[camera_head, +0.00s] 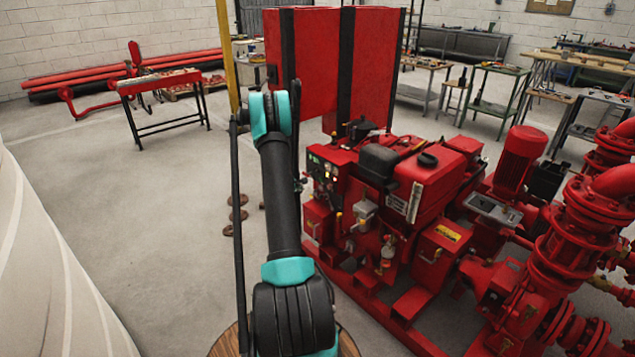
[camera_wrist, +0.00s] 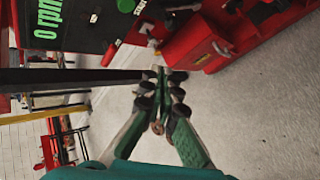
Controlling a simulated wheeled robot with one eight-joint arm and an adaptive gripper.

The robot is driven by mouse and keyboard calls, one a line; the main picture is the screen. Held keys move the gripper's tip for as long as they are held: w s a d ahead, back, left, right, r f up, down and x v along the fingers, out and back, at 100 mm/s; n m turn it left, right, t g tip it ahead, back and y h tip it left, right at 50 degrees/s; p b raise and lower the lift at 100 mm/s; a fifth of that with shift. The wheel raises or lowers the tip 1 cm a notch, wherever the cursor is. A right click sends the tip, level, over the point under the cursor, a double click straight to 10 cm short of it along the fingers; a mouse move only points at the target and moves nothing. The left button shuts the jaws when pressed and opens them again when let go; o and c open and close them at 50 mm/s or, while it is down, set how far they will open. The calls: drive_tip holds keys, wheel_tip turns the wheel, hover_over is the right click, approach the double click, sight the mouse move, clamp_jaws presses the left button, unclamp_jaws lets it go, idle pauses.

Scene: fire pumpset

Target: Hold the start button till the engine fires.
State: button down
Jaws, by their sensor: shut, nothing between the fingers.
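My gripper (camera_wrist: 163,76) is shut and empty in the wrist view, its green and black fingers meeting at the tips over the grey floor. A dark control panel (camera_wrist: 68,30) with green lettering and several small controls fills the upper left of that view. The fingertips are apart from the panel in the picture, below and to the right of it. In the head view the panel (camera_head: 323,172) is on the near left end of the red engine (camera_head: 436,178), with small lit spots. I cannot tell which control is the start button. My gripper is not clear in the head view.
Red pump pipes (camera_head: 565,245) stand at the right. A tall red cabinet (camera_head: 375,65) is behind the engine. A red-topped stand (camera_head: 160,82) is at the back left, and workbenches (camera_head: 497,90) line the back right. The floor left of the engine is mostly clear.

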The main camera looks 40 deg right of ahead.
drive_tip(key=d, duration=0.8)
drive_tip(key=shift+w+d, duration=0.3)
drive_tip(key=shift+d, duration=0.1)
drive_tip(key=shift+d, duration=0.1)
idle(1.3)
drive_tip(key=shift+d, duration=0.3)
drive_tip(key=shift+d, duration=0.5)
idle(1.9)
drive_tip(key=shift+a, duration=0.2)
idle(1.3)
drive_tip(key=shift+a, duration=0.7)
drive_tip(key=shift+s+a, duration=0.2)
drive_tip(key=shift+a, duration=2.3)
